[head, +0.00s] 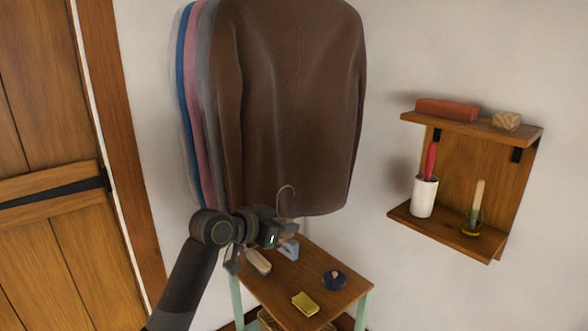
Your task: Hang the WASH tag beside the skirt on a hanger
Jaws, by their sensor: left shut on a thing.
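My left gripper (282,236) is in front of the lower edge of the hanging clothes, above the small table. It is shut on a small pale blue-grey piece (290,249) with a thin curved wire hook (287,191) rising above the jaws. This looks like the WASH tag, but no lettering is readable and the gripper partly covers it. The hook shows against a brown garment (300,100), and I cannot tell how far apart they are. No skirt can be made out. The rail and hangers are out of view. My right gripper is not in view.
Grey, pink (194,110) and blue garments hang behind the brown one. The small table (335,295) below holds a brush (258,262), a dark blue round dish (334,280) and a yellow block (305,304). A wooden wall shelf (470,130) is at right, a door (40,130) at left.

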